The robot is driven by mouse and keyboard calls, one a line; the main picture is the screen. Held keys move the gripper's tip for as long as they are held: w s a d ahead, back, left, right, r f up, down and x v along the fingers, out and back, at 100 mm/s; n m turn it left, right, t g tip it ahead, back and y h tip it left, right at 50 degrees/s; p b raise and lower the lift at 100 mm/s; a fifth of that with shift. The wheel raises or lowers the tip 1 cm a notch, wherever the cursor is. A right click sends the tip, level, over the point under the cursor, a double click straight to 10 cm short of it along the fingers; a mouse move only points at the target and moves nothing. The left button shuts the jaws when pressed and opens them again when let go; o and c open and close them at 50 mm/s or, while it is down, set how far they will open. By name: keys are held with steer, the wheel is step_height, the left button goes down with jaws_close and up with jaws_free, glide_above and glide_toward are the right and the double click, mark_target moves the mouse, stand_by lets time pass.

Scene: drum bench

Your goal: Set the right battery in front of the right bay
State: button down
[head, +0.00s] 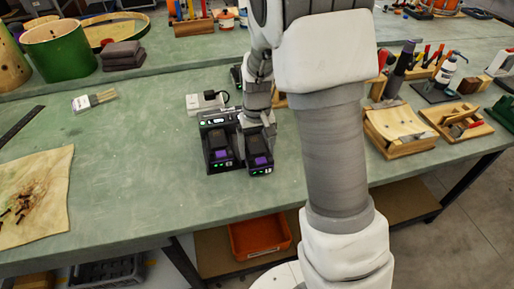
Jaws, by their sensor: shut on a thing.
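A dark two-bay charger (214,117) stands on the green bench, with its bays facing me. The left battery (220,152), black with a purple patch, is at the left bay. The right battery (259,159), also black with a purple patch, is at the right bay, its lower end slightly nearer me. My gripper (257,121) comes down from above and is shut on the right battery at its upper part. The fingertips are small and partly hidden. My gripper and the battery cover most of the right bay, so I cannot tell how far the battery is out.
A white tool-like object (207,102) lies behind the charger. The bench in front of and left of the charger is clear.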

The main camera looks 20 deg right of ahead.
mark_target(257, 147)
jaws_free()
steer(key=shift+f, duration=0.15)
step_height(257, 147, up, 12)
steer(key=f+p, duration=0.1)
steer(key=p, duration=0.1)
steer(key=s+r+t, duration=0.2)
steer(key=s+r, duration=0.4)
steer(key=s, duration=0.4)
steer(key=s+r+t, duration=0.3)
steer(key=s+r, duration=0.3)
steer(key=s, duration=0.4)
steer(key=shift+s+r+t, duration=0.2)
steer(key=shift+r+t, duration=0.05)
steer(key=shift+t, duration=0.05)
steer(key=shift+r, duration=0.1)
